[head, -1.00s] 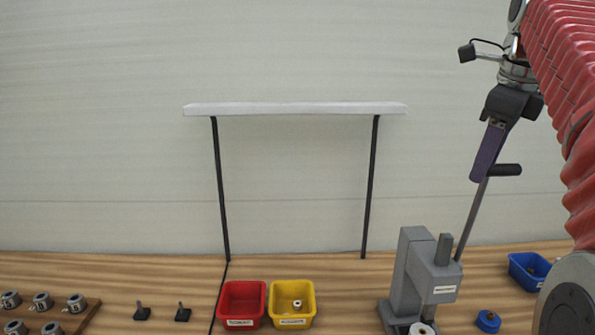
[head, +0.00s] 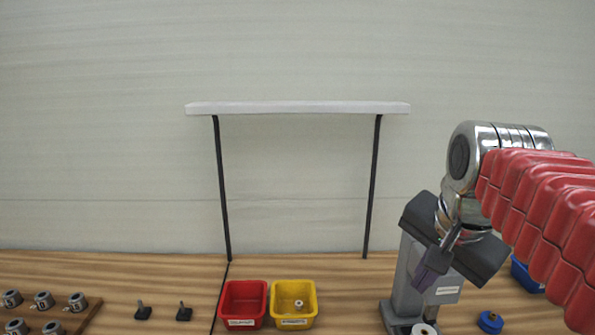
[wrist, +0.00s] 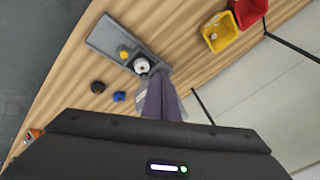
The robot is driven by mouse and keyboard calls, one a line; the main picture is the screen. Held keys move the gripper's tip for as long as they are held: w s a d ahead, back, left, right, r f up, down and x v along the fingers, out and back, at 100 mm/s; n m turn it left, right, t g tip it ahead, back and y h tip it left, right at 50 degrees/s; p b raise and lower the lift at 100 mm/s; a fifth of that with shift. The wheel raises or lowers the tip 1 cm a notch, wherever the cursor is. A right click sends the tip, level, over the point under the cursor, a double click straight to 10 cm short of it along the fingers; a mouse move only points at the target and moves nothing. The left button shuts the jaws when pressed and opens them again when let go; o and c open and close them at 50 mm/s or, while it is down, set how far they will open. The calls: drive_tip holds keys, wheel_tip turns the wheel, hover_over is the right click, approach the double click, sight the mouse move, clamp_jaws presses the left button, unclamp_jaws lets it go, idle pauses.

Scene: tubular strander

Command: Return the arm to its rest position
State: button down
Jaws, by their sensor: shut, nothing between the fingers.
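My gripper (head: 428,275) is shut with nothing between its purple fingers. In the head view it overlaps the grey press (head: 402,285) in the picture; whether it touches the press I cannot tell. My red-sleeved arm reaches in from the right. In the wrist view the closed fingers (wrist: 161,98) show just in front of the press (wrist: 105,38), which is seen from above with a pale round piece at its base. The press's long lever is hidden behind my arm in the head view.
A red bin (head: 243,318) and a yellow bin (head: 292,318) with a small part stand left of the press. A blue bin (head: 524,279) and a blue round piece (head: 490,321) are at right. A lamp frame (head: 300,108) stands behind. Bare bench lies between bins and press.

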drive_tip(key=s+a+f+n, duration=0.4)
drive_tip(key=s+f+n, duration=0.5)
drive_tip(key=f, duration=0.5)
drive_tip(key=shift+s+a+f+n+t, duration=0.25)
drive_tip(key=shift+n+t, duration=0.15)
drive_tip(key=shift+n, duration=0.2)
drive_tip(key=c, duration=2.4)
unclamp_jaws()
drive_tip(key=shift+c, duration=0.2)
drive_tip(key=o, duration=0.6)
drive_tip(key=shift+o, duration=0.4)
drive_tip(key=shift+a, duration=0.1)
